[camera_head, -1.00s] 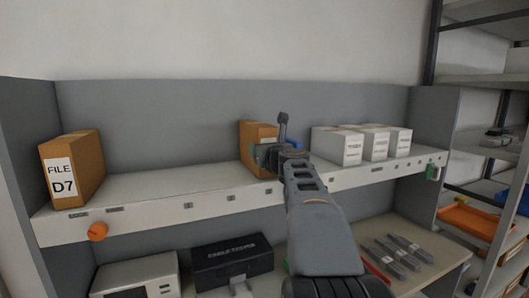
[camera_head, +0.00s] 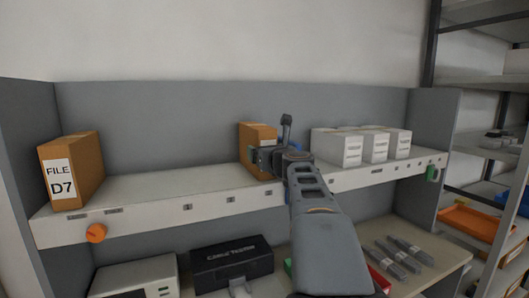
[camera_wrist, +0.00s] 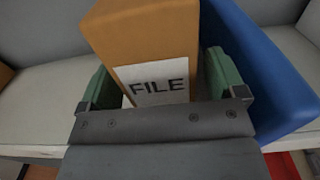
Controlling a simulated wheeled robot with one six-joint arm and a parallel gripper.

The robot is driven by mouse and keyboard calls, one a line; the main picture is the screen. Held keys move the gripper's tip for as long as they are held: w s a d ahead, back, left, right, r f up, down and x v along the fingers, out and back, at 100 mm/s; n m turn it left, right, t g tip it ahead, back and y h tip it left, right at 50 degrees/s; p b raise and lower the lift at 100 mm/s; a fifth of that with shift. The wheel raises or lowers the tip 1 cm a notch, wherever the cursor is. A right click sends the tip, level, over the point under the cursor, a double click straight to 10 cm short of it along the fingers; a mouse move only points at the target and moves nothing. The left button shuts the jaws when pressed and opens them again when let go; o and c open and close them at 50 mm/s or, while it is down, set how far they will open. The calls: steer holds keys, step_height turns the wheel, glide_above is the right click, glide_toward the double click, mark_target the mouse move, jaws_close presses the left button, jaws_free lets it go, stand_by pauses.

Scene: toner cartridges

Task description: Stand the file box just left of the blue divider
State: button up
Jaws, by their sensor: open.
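The orange-brown file box (camera_head: 257,136) stands upright on the white shelf, right of the middle. In the wrist view the file box (camera_wrist: 155,45) shows its white FILE label facing me. My gripper (camera_head: 266,158) is at the front of the box. Its green fingers are open, one on each side of the box, the right one between box and divider. Whether either finger touches the box I cannot tell.
Another file box marked D7 (camera_head: 72,172) stands at the shelf's left end. Several white cartons (camera_head: 362,146) stand right of my gripper. An orange knob (camera_head: 96,233) sticks out of the shelf front. The shelf between the two file boxes is clear. A black case (camera_head: 232,263) sits below.

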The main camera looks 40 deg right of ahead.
steer(key=b+v, duration=0.2)
steer(key=v, duration=0.8)
steer(key=w+a+f+n+g+y, duration=0.1)
steer(key=a+f+n+g+y, duration=0.45)
steer(key=a+f+n, duration=1.05)
steer(key=s+a+f+n+g, duration=0.3)
steer(key=f+n, duration=0.5)
steer(key=n, duration=0.3)
steer(key=s+a+f+n+g+h, duration=0.1)
steer(key=s+a+f+n+g, duration=0.3)
steer(key=s+f+n, duration=0.4)
steer(key=shift+a+f+n+g, duration=0.3)
steer(key=shift+f+n+g, duration=0.25)
steer(key=shift+n, duration=1.45)
